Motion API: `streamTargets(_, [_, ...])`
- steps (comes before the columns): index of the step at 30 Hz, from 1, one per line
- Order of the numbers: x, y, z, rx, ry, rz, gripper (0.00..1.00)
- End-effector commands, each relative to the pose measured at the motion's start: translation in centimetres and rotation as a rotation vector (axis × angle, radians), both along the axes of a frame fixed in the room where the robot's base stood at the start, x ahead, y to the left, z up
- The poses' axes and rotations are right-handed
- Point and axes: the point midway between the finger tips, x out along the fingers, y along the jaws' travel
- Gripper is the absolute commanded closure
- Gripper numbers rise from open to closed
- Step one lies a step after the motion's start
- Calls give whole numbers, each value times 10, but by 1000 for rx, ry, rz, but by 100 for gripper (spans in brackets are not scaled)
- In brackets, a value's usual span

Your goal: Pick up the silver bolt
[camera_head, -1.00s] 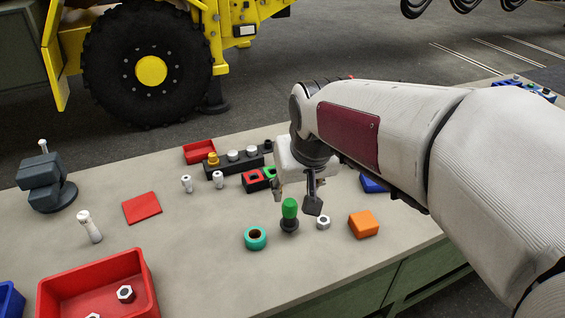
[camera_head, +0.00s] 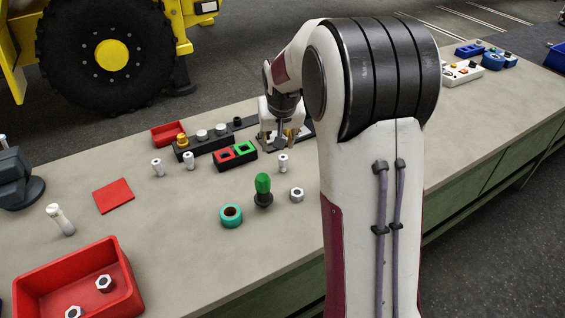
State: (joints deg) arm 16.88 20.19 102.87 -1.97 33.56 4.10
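Several small silver bolts stand upright on the bench: one (camera_head: 157,168) and another (camera_head: 189,161) left of the dark rack, and one (camera_head: 283,163) just in front of my gripper (camera_head: 279,143). Two silver bolt heads (camera_head: 202,136) and (camera_head: 220,130) show in the rack (camera_head: 215,145), beside a gold one (camera_head: 182,141). A larger silver bolt-like piece (camera_head: 61,220) leans at the left. My gripper points down low over the bench, right of the rack. Gold-coloured parts show by its fingers. Its fingertips are small and partly hidden, so what lies between them is unclear.
A red and green socket block (camera_head: 235,156) stands left of my gripper. A green-handled tool (camera_head: 263,190), a teal ring (camera_head: 231,215) and a nut (camera_head: 297,195) are in front. A red bin (camera_head: 75,285) holds nuts. My arm hides the bench at right.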

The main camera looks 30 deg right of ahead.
Motion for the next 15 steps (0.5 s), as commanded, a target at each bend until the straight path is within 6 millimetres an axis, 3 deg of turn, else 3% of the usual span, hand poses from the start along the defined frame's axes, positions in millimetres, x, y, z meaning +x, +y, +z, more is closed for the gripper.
streamTargets(9, [32, -38, -52, 5, 14, -48, 60])
streamTargets(15, [40, -49, -66, 6, 14, -62, 60])
